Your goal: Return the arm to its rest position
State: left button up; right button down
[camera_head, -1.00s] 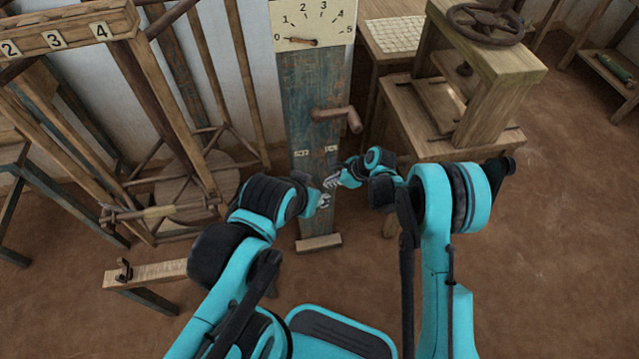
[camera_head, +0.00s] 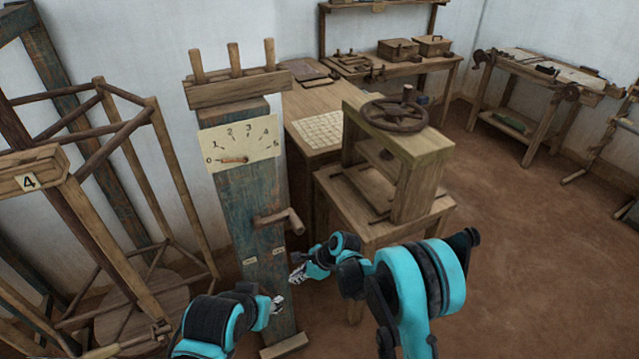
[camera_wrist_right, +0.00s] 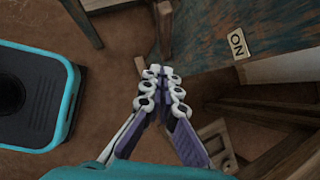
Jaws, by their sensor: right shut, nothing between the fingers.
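My right arm (camera_head: 435,280) comes in from the lower right, bent, with its gripper (camera_head: 298,274) in front of the lower part of the blue-green post (camera_head: 258,205). In the right wrist view this gripper (camera_wrist_right: 162,82) has its fingers together with nothing between them. It is apart from the post, whose "ON" label (camera_wrist_right: 237,44) shows at the upper right there. My left gripper (camera_head: 277,304) is small and low in front of the same post, and its fingers are too small to judge. The post carries a dial (camera_head: 238,145) with its pointer near 0 and a wooden crank handle (camera_head: 281,219).
A wooden stand with a handwheel (camera_head: 395,112) is right of the post, close to my right arm. A wooden reel frame (camera_head: 130,200) stands at the left. Benches (camera_head: 540,85) line the back. The brown floor at the right (camera_head: 520,260) is clear.

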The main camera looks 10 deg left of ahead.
jog(key=shift+r, duration=0.1)
jog(key=s+d+r+n+t+h, duration=0.35)
jog(key=d+r+n, duration=0.35)
jog(key=d+r, duration=1)
jog(key=s+d+r+n+t+h, duration=0.3)
jog(key=s+d+n, duration=0.7)
jog(key=s+d, duration=0.7)
notch_tip(320, 180, up, 2)
jog(key=shift+s+r, duration=0.1)
jog(key=shift+s, duration=0.05)
